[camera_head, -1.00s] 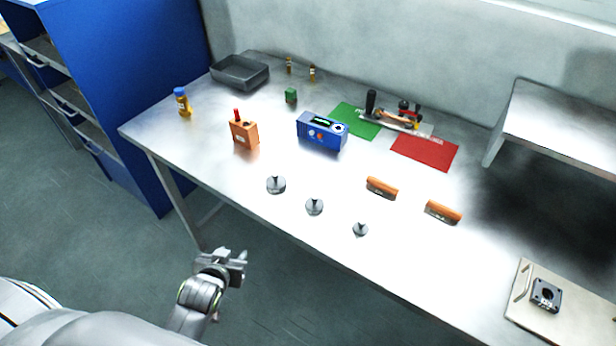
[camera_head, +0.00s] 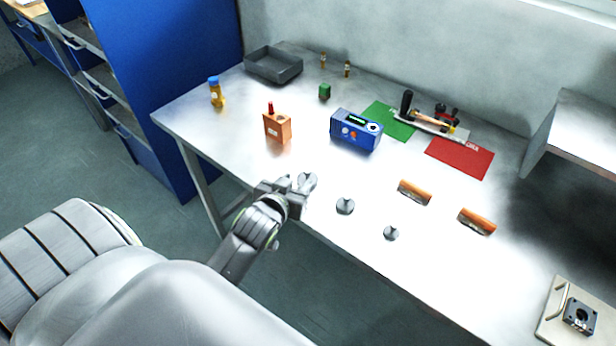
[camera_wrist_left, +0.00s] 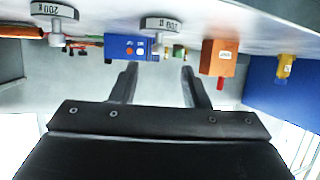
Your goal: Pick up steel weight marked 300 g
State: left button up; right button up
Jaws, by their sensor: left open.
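The steel weight marked 300 g (camera_head: 308,180) is the largest of three round weights, near the table's front edge in the head view. My left gripper partly hides it. In the upside-down left wrist view, the same weight (camera_wrist_left: 166,23) appears beyond the fingertips, roughly in line with the gap, its label hard to read. My left gripper (camera_head: 291,184) is open and empty just in front of it; its two fingers also show apart in the left wrist view (camera_wrist_left: 158,78). My right gripper is not in view.
A 200 g weight (camera_head: 345,206) and a smaller weight (camera_head: 391,233) lie to the right. An orange block (camera_head: 277,127) and a blue device (camera_head: 356,131) stand behind. Two orange-brown handles (camera_head: 414,192) lie farther right. The table's front edge (camera_head: 340,254) is close to my arm.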

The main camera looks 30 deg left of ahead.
aim_at(307, 172)
pick_arm(q)
jog(key=x, duration=0.4)
jog(key=shift+w+f, duration=0.15)
jog(key=shift+w, duration=0.1)
jog(key=shift+w+a+f+p, duration=0.1)
jog(key=shift+w+p, duration=0.35)
jog(key=shift+w, duration=0.05)
jog(key=shift+p+x, duration=0.35)
jog(key=shift+x, duration=1.7)
grip_shut()
